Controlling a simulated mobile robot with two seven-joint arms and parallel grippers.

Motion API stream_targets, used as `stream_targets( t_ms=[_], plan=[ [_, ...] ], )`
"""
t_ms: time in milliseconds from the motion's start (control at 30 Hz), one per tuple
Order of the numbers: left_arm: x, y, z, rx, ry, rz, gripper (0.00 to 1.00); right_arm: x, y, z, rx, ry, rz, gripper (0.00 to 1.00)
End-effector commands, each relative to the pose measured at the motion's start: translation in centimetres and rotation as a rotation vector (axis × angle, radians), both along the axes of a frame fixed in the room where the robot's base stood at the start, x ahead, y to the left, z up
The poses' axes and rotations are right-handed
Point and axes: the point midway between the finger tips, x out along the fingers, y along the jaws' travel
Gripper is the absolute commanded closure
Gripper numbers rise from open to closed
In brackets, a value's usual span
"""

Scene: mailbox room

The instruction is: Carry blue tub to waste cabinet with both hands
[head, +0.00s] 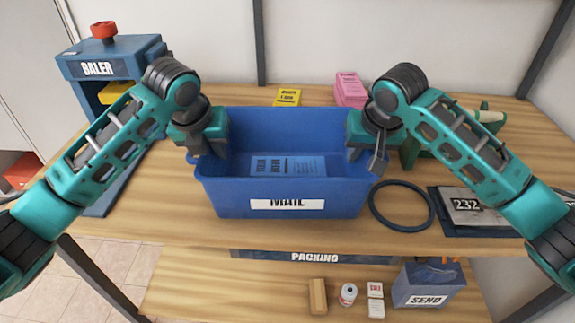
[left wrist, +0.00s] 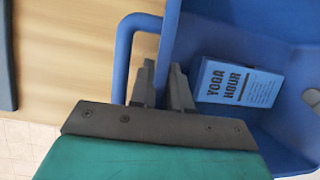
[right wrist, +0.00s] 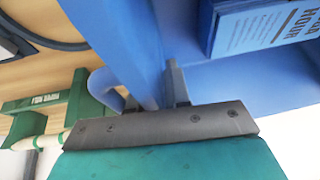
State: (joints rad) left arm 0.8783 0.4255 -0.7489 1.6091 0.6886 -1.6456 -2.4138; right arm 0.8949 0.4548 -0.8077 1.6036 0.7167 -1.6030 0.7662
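The blue tub (head: 290,185), labelled MAIL, stands on the wooden bench near its front edge, upright. A light-blue YOGA HOUR packet (left wrist: 238,83) lies inside it. My left gripper (head: 207,150) is at the tub's left side, its fingers on either side of the side wall, beside the loop handle (left wrist: 125,50). My right gripper (head: 365,155) straddles the right side wall the same way, beside the right handle (right wrist: 103,80). Both look closed on the tub's wall. No waste cabinet can be made out.
A blue baler (head: 110,65) stands at the left. A dark ring (head: 402,184) and a dark tray marked 232 (head: 468,228) lie to the right. Yellow and pink items (head: 350,88) are behind. The PACKING shelf below holds small items and a SEND bin (head: 428,288).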

Motion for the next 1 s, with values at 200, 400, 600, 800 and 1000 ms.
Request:
stream_targets(
  t_ms=[200,400,600,800,1000],
  plan=[
    [0.14,-0.04,-0.48,0.000,0.001,-0.001,0.83,0.19,0.05,-0.43,0.001,-0.001,0.000,0.83],
    [0.14,-0.03,-0.45,0.000,0.001,-0.001,0.86,0.18,0.04,-0.41,0.001,-0.001,0.000,0.86],
    [0.15,-0.02,-0.42,0.000,0.000,-0.001,1.00,0.17,0.04,-0.39,0.001,-0.001,0.000,1.00],
    [0.16,-0.01,-0.40,0.000,0.000,-0.001,1.00,0.18,0.03,-0.38,0.001,-0.001,0.000,1.00],
    [0.16,0.00,-0.38,0.000,0.000,0.000,1.00,0.17,0.03,-0.36,0.001,-0.001,0.000,1.00]
  ],
)
